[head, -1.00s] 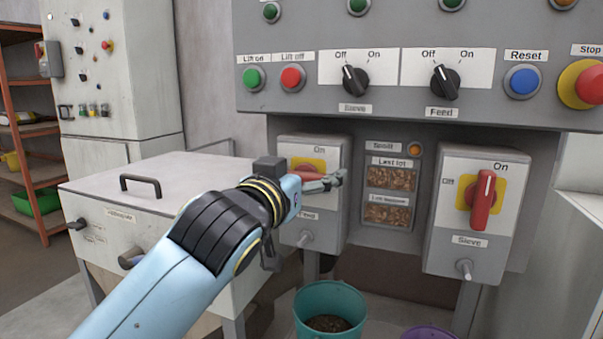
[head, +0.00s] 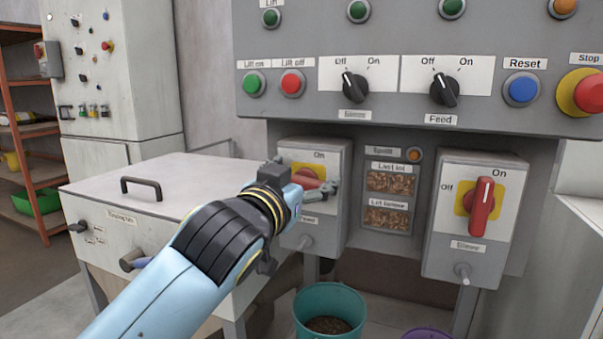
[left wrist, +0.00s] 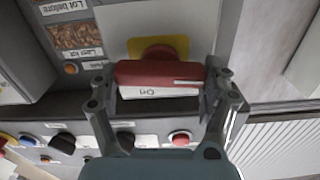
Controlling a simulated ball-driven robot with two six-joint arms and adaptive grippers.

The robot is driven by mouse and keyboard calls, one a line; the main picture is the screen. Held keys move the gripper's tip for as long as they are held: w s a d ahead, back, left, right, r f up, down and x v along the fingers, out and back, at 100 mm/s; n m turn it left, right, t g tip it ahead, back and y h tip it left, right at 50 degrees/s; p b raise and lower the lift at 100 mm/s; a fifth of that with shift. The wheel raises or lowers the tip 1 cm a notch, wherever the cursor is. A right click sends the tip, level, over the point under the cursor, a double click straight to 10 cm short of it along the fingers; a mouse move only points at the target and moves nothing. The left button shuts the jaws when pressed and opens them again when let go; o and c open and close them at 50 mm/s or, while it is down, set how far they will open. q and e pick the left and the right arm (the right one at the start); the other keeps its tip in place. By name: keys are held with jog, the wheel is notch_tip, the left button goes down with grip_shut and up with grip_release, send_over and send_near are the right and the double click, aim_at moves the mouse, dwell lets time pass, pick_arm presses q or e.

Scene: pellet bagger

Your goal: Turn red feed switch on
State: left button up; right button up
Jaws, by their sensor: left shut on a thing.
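The red feed switch (head: 306,173) is a red handle on a yellow plate, on the left grey box labelled Feed under the panel. In the left wrist view its handle (left wrist: 160,74) lies crosswise, with the upside-down On label (left wrist: 158,91) beside its long edge. My left gripper (head: 325,190) is at the handle. In the left wrist view its fingers (left wrist: 162,100) stand at the two ends of the handle, shut on it. The gripper and wrist hide part of the switch in the head view. My right gripper is not in view.
A Sieve box (head: 478,245) with its own upright red handle (head: 482,206) stands at the right. The panel above has knobs, buttons and a red stop button (head: 590,92). A teal bucket (head: 331,291) is below. A white bin (head: 160,175) stands at the left.

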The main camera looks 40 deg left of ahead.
pick_arm(q)
jog(key=m+p, duration=0.2)
jog(key=m, duration=0.1)
jog(key=shift+d+r+p, duration=0.1)
jog(key=shift+d+p, duration=0.05)
jog(key=shift+p, duration=0.25)
jog(key=m+p, duration=0.2)
jog(key=m, duration=0.3)
jog(key=shift+d+p, duration=0.15)
jog(key=shift+p, duration=0.2)
jog(key=m+p, duration=0.1)
jog(key=m, duration=0.3)
jog(key=shift+d+f+p, duration=0.1)
jog(key=shift+f+p, duration=0.3)
jog(key=m+p, duration=0.1)
jog(key=m, duration=0.3)
jog(key=shift+f, duration=0.2)
jog(key=shift+m, duration=0.5)
jog(key=o, duration=1.1)
jog(key=shift+w, duration=0.1)
jog(key=shift+c, duration=0.2)
